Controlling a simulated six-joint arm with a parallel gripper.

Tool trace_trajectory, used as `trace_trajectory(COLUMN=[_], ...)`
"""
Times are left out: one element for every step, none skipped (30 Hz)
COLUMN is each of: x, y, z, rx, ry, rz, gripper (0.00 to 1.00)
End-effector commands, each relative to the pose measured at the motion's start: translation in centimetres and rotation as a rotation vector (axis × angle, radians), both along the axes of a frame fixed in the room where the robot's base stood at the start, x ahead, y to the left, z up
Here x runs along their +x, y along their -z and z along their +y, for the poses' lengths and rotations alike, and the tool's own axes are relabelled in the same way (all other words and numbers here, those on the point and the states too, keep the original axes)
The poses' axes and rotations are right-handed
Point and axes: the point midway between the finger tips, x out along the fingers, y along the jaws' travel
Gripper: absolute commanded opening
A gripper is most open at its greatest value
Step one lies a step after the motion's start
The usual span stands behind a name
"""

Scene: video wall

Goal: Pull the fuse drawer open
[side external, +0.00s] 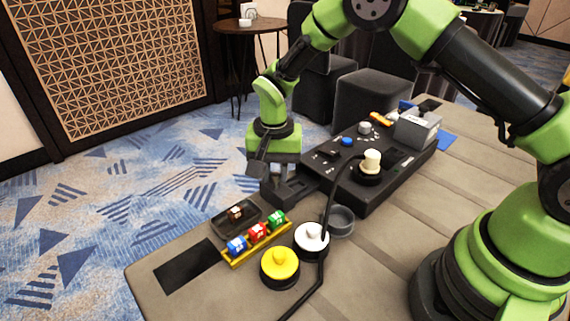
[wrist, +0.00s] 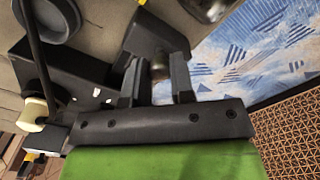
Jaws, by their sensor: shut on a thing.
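The black console (side external: 385,180) lies along the table. The dark fuse drawer (side external: 293,193) juts out from its left end; how far it is pulled out is hard to tell. In the wrist view the dark drawer block (wrist: 152,36) lies just beyond my fingers. My gripper (side external: 259,166) points down at the drawer's outer end. In the wrist view my gripper (wrist: 157,82) has its two fingers on either side of a dark part at that end, shut on what looks like the drawer's handle. The contact itself is partly hidden by the fingers.
A cream knob (side external: 371,161) with a black cable stands on the console. A yellow knob (side external: 279,267), a white knob (side external: 311,238), a grey round dish (side external: 341,221) and a yellow rack (side external: 256,246) of coloured blocks sit in front. Open floor lies beyond the table's left edge.

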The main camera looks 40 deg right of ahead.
Motion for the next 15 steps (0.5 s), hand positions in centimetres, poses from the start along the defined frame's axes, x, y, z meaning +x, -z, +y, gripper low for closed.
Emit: trace_trajectory(x=[0.03,0.02,0.03,0.02,0.03,0.03,0.03,0.03,0.02,0.02,0.02,0.01,0.01,0.01,0.01], y=[0.01,0.01,0.01,0.01,0.01,0.01,0.01,0.01,0.01,0.01,0.01,0.01,0.01,0.01,0.01], z=[-0.04,-0.05,-0.06,-0.06,-0.07,-0.07,-0.08,-0.08,-0.08,-0.08,-0.08,-0.08,-0.08,-0.08,-0.08], rx=[-0.001,-0.001,-0.001,-0.001,-0.001,-0.001,-0.001,-0.001,-0.001,-0.001,-0.001,-0.001,-0.001,-0.001,-0.001], ry=[-0.001,-0.001,-0.001,-0.001,-0.001,-0.001,-0.001,-0.001,-0.001,-0.001,-0.001,-0.001,-0.001,0.0,0.0], rz=[-0.001,-0.001,-0.001,-0.001,-0.001,-0.001,-0.001,-0.001,-0.001,-0.001,-0.001,-0.001,-0.001,-0.001,-0.001], gripper=[0.0,0.0,0.0,0.0,0.0,0.3,0.36,0.43,0.48,0.48,0.48,0.48,0.48,0.48,0.48])
